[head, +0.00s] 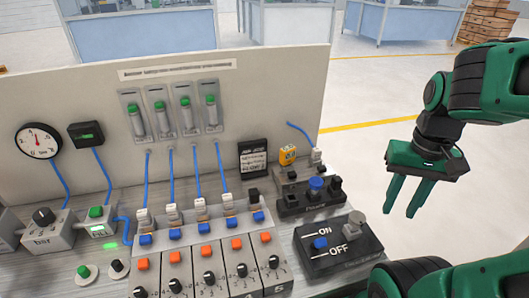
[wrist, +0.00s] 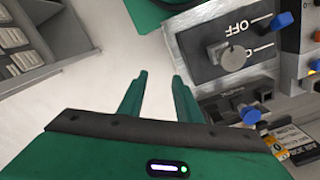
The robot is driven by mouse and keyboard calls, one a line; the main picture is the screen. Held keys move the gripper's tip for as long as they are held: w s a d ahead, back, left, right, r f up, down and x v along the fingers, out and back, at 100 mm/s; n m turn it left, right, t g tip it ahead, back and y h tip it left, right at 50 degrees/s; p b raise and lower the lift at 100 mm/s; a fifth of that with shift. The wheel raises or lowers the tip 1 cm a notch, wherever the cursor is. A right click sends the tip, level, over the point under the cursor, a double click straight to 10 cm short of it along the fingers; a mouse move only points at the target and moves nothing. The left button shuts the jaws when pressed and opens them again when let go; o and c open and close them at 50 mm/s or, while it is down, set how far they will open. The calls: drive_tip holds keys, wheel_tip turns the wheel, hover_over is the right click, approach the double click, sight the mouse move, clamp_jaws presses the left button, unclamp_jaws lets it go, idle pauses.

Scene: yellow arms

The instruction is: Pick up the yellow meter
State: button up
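My gripper (head: 402,208) is open and empty, to the right of the bench and apart from the meter, fingers pointing down over the floor. Both green fingers (wrist: 159,80) show parted in the wrist view, with nothing between them.
A dark ON/OFF switch box (head: 338,245) sits at the bench's right end, with a dark block with a blue knob (head: 315,188) behind it. A black label card (head: 252,158) stands left of the meter. Open floor lies right of the bench.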

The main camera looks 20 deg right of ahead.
drive_tip(key=shift+s+d, duration=0.1)
drive_tip(key=shift+d, duration=0.25)
drive_tip(key=shift+o, duration=1.2)
drive_tip(key=shift+s+r, duration=0.15)
drive_tip(key=shift+s, duration=0.1)
wheel_tip(320, 180, up, 9)
drive_tip(key=m, duration=0.8)
hover_over(288, 147)
drive_tip(key=shift+w+a+r, duration=0.1)
drive_tip(key=shift+a+r, duration=0.1)
drive_tip(key=shift+a, duration=0.05)
drive_tip(key=shift+w+a+f, duration=0.1)
drive_tip(key=shift+f, duration=0.25)
wheel_tip(288, 147, down, 4)
drive_tip(key=shift+f, duration=0.15)
drive_tip(key=shift+s+d+f, duration=0.15)
drive_tip(key=shift+d+f, duration=0.05)
drive_tip(key=shift+f, duration=1.25)
drive_tip(key=shift+s+d+f, duration=0.15)
drive_tip(key=shift+f, duration=1.25)
drive_tip(key=shift+c, duration=0.3)
